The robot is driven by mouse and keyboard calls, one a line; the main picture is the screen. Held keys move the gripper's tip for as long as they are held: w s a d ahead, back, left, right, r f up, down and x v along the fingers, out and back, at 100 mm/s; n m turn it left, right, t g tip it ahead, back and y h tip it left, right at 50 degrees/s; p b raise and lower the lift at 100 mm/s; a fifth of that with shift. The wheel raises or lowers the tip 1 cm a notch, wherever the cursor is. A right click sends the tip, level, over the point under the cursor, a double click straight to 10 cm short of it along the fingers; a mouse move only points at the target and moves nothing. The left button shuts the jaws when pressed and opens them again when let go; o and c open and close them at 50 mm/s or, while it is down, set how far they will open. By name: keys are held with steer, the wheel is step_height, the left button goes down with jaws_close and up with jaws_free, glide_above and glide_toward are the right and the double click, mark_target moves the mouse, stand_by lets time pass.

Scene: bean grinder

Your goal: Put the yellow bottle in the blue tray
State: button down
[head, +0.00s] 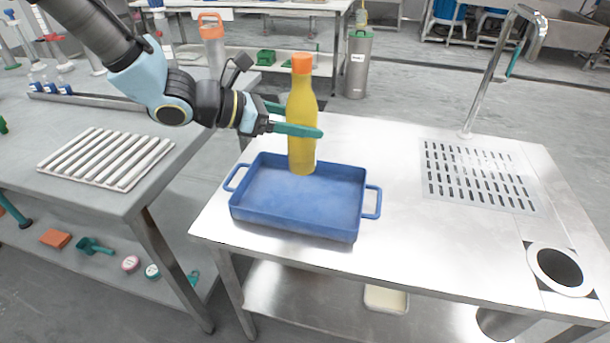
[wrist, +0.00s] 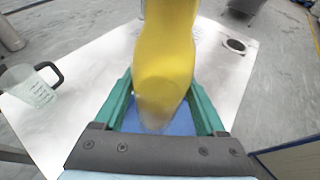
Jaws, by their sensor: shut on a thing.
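The yellow bottle (head: 301,115) has an orange cap and stands upright in my gripper (head: 298,129). The gripper's green fingers are shut on its middle. In the wrist view the bottle (wrist: 165,60) fills the space between the two green fingers (wrist: 160,105), its cap out of frame. The blue tray (head: 290,228), with a handle at each end, rests on the metal table. The bottle's base shows over the tray's back inner part; I cannot tell whether it touches the floor of the tray. In the wrist view part of the blue tray (wrist: 181,122) shows beneath the bottle.
The metal table (head: 400,235) is clear right of the tray, up to a slotted drain (head: 478,175), a tap (head: 493,75) and a round hole (head: 560,267). A ribbed white rack (head: 105,158) lies on the left table. The wrist view shows a clear jug (wrist: 32,88).

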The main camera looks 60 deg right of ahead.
mark_target(302, 159)
step_height(302, 159, down, 9)
steer(key=shift+r+p, duration=0.15)
steer(key=shift+p, duration=0.15)
jaws_free()
stand_by(0.3)
steer(key=b+v, duration=0.1)
steer(key=v, duration=1.1)
steer(key=w+a+m+t+y, duration=0.3)
steer(key=w+a+m, duration=0.1)
steer(key=a, duration=1)
steer(key=w+a+r+m+t+y, duration=0.1)
steer(key=w+a+m+t+y, duration=0.2)
steer(key=w+a, duration=0.4)
steer(key=w+a+m+t+y, duration=0.4)
steer(key=w+a, duration=0.2)
steer(key=a, duration=1.5)
steer(key=shift+a+r+m+y, duration=0.3)
steer(key=shift+a+r, duration=0.1)
